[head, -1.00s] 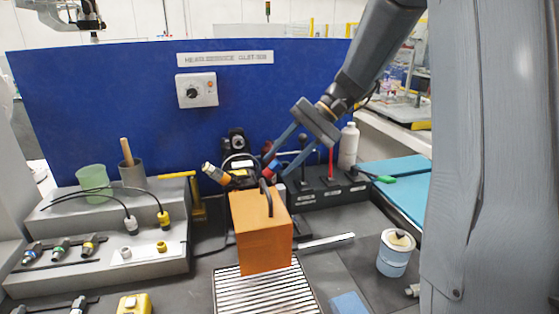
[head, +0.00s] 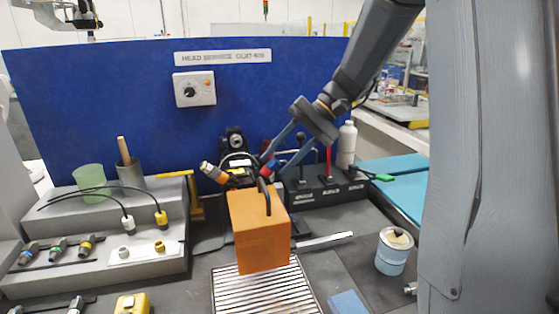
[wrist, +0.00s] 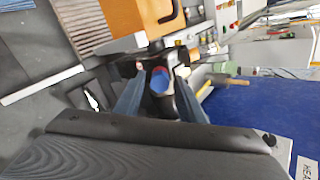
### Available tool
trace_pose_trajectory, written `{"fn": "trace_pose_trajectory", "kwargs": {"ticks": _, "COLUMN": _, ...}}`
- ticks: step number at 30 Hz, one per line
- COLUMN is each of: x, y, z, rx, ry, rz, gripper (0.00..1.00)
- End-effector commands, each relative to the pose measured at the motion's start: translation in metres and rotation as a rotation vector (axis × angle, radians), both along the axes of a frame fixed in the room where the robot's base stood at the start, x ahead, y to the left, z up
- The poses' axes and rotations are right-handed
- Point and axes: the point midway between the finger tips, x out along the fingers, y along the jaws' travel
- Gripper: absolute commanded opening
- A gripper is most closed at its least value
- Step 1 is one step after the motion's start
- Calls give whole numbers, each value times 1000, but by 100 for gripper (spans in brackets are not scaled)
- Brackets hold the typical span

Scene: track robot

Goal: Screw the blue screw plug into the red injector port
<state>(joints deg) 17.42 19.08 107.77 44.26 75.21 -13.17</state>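The blue screw plug (head: 272,163) sits at the red injector port (head: 265,171), behind the orange block. It also shows end-on in the wrist view as a blue disc (wrist: 159,82) with a red edge (wrist: 160,69). My gripper (head: 278,165) reaches down from the upper right, with its two fingers apart on either side of the plug. In the wrist view, my gripper (wrist: 160,76) has the plug centred between its fingertips. A gap seems to show beside the plug. How deep the plug sits in the port is hidden.
The orange block (head: 262,236) with a black handle stands close in front of the port. An orange-tipped connector (head: 214,173) is to its left. Black levers (head: 325,187) and a white bottle (head: 347,145) stand to the right. A blue panel (head: 120,100) rises behind.

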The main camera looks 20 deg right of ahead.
Motion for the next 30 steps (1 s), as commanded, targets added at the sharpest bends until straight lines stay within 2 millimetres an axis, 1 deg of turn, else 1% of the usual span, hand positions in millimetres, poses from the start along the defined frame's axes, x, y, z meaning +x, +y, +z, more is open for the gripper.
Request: {"fn": "trace_pose_trajectory", "kwargs": {"ticks": 30, "x": 1, "y": 0, "z": -2, "rx": 0, "ry": -454, "rz": 454, "gripper": 36}}
